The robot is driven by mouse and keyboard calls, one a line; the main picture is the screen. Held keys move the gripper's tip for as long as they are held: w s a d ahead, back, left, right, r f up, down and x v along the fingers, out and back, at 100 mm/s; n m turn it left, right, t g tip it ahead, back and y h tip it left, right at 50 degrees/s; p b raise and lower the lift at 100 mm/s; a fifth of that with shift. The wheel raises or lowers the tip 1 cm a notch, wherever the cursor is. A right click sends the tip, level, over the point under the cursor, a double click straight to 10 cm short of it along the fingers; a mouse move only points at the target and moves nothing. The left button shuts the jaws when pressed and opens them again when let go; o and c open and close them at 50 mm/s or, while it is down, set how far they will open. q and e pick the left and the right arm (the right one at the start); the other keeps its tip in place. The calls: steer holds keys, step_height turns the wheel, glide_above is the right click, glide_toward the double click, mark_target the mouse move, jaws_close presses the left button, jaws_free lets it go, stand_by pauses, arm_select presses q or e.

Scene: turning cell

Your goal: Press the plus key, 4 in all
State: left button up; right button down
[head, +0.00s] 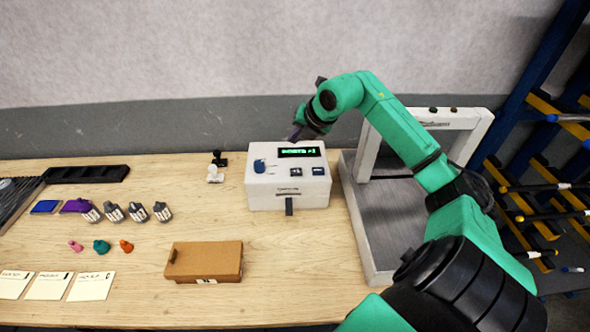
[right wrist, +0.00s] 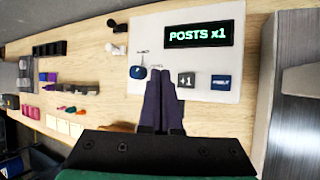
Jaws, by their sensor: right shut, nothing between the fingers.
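The white control box (head: 262,197) stands on the wooden table. Its dark display (head: 299,152) is lit in green and reads "POSTS x1" in the right wrist view (right wrist: 198,33). Below the display, the dark plus key (head: 296,172) is marked "+1" in the right wrist view (right wrist: 187,80). A blue key (right wrist: 225,82) with a white label sits to its right, and a dark blue knob (head: 259,165) is on the left. My right gripper (head: 293,138) is shut and empty, above the rear of the box. In the right wrist view its fingertips (right wrist: 159,73) appear between knob and plus key.
A brown box (head: 204,260) lies in front of the control box. Several grey-and-white parts (head: 138,212), small coloured pieces (head: 101,246) and paper cards (head: 48,286) are at left. A grey machine bed with white frame (head: 366,235) stands close on the right.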

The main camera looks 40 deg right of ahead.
steer(key=b, duration=0.5)
glide_above(291, 168)
steer(key=s, duration=0.3)
steer(key=f, duration=0.8)
steer(key=shift+w, duration=0.2)
steer(key=shift+d+f+b, duration=0.1)
steer(key=shift+f+b, duration=0.35)
steer(key=shift+b, duration=0.1)
steer(key=shift+r, duration=0.1)
steer(key=shift+f+b, duration=0.45)
